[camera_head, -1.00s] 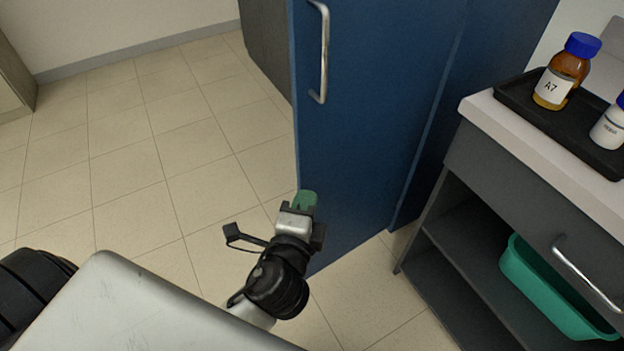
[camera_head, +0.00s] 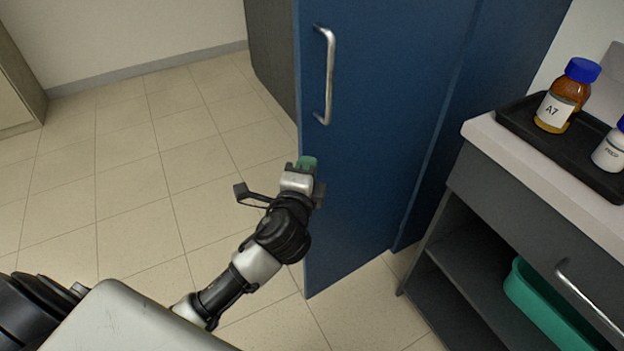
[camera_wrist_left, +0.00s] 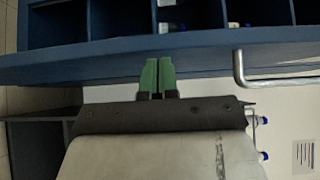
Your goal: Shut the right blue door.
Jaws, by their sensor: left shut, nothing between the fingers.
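The blue door (camera_head: 375,130) stands open in the head view, with a vertical metal handle (camera_head: 327,75) near its left edge. The door's edge also crosses the left wrist view (camera_wrist_left: 60,68), with the handle (camera_wrist_left: 240,68) at right and open shelves behind it. My left gripper (camera_head: 306,163) is at the door's left edge, below the handle. Its green fingers (camera_wrist_left: 157,76) are shut together and empty, with their tips at the door in the wrist view. I cannot tell whether they touch it. My right gripper is not in view.
Right of the door stands a grey cabinet with a white top (camera_head: 545,160). A black tray (camera_head: 520,112) there holds an amber bottle (camera_head: 562,98) and a white bottle (camera_head: 610,150). A teal bin (camera_head: 545,310) sits below. Tiled floor (camera_head: 120,170) at left is clear.

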